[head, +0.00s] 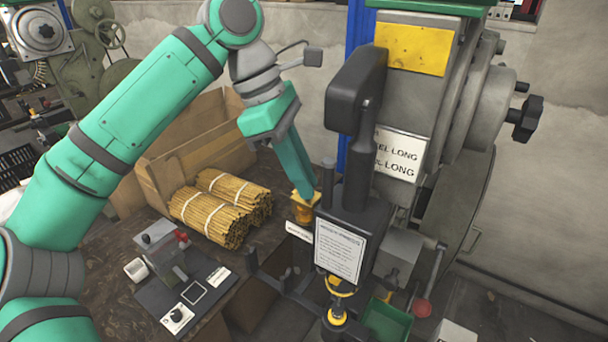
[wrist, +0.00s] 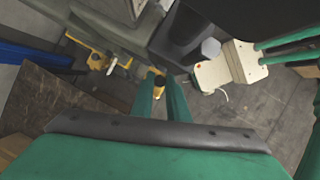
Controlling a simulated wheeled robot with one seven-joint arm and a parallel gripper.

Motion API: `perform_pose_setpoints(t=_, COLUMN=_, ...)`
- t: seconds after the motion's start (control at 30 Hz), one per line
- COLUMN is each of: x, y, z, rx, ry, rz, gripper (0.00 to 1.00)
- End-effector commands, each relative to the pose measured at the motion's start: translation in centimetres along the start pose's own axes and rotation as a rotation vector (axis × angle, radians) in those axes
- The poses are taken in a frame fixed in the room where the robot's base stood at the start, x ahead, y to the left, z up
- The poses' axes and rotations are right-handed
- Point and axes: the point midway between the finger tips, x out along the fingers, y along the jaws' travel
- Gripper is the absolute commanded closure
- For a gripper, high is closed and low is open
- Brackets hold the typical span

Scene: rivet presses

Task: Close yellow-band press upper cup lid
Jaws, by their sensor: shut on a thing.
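The yellow-band press (head: 413,48) stands at the right, with a yellow plate high on its body. The small amber upper cup (head: 303,213) sits at the press's left side, beside the dark press head. My gripper (head: 308,192) reaches down to the top of this cup from the upper left. In the wrist view my gripper (wrist: 160,82) is shut on a small dark and yellow piece, which appears to be the cup lid (wrist: 158,76). The fingertips hide much of the lid, so its angle cannot be told.
Tied bundles of yellow-brown sticks (head: 215,212) lie on the bench by a cardboard box (head: 190,155). A dark fixture (head: 185,285) stands nearer. A printed sheet (head: 340,250) fronts the press, with yellow rings (head: 338,290) and a green bin (head: 387,322) below.

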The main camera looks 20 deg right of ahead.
Motion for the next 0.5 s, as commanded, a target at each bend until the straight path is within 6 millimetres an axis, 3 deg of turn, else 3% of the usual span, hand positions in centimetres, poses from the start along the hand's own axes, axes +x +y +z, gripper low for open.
perform_pose_setpoints(t=0.27, x=-0.06, y=-0.02, z=-0.07, rx=-0.002, ry=0.001, rz=0.001, gripper=1.0)
perform_pose_setpoints(t=0.3, x=-0.06, y=-0.02, z=-0.07, rx=-0.002, ry=0.001, rz=0.001, gripper=0.76)
perform_pose_setpoints(t=0.33, x=-0.06, y=-0.03, z=-0.07, rx=-0.002, ry=0.001, rz=0.001, gripper=0.69)
perform_pose_setpoints(t=0.5, x=-0.03, y=-0.02, z=-0.04, rx=-0.002, ry=0.0, rz=0.0, gripper=0.67)
